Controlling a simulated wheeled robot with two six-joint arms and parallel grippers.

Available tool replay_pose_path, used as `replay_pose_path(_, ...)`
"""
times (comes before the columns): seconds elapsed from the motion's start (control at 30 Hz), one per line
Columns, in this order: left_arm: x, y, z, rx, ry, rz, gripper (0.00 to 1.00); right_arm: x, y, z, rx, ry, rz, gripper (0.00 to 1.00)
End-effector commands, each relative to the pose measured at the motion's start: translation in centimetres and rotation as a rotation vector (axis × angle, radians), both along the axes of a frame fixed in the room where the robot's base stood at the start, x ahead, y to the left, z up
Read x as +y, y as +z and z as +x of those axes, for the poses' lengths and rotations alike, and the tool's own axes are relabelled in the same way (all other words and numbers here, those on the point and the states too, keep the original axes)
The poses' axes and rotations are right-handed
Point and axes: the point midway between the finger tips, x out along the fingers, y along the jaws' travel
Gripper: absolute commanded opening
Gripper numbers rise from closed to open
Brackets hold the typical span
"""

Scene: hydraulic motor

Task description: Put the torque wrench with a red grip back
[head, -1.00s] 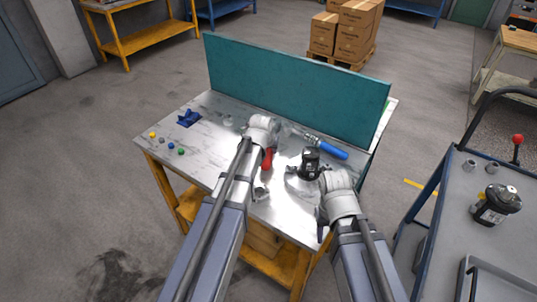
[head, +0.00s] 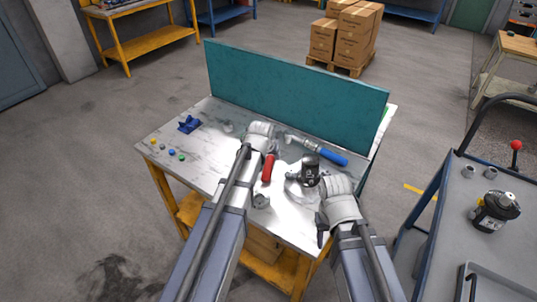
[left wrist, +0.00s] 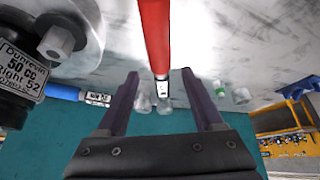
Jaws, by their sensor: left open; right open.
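The torque wrench with the red grip (head: 268,168) lies on the metal workbench top, partly hidden by my left arm in the head view.
A blue-gripped wrench (head: 333,157) lies near the teal back panel (head: 290,100). A dark hydraulic motor (head: 310,170) stands between it and my right arm. A blue part (head: 189,124) and several small coloured pieces are at the bench's left. A cart (head: 450,235) with another motor stands right.

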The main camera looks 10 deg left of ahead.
Motion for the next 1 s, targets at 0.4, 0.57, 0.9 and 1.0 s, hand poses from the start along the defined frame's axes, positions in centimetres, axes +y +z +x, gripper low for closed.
replay_pose_path(0.4,-0.2,6.2,-3.3,0.0,0.0,0.0,0.69,0.0,6.2,0.0,0.0,0.0,0.0,0.5)
replay_pose_path(0.57,-0.3,8.4,-4.6,0.0,0.0,0.0,0.69,0.0,8.4,0.0,0.0,0.0,0.0,0.5)
replay_pose_path(0.9,-0.5,9.5,-5.7,0.004,-0.004,0.001,0.69,0.0,9.5,0.0,0.0,0.0,0.0,0.5)
replay_pose_path(1.0,-2.8,8.8,-8.0,0.068,-0.051,0.012,0.69,0.0,9.5,0.0,0.0,0.0,0.0,0.5)
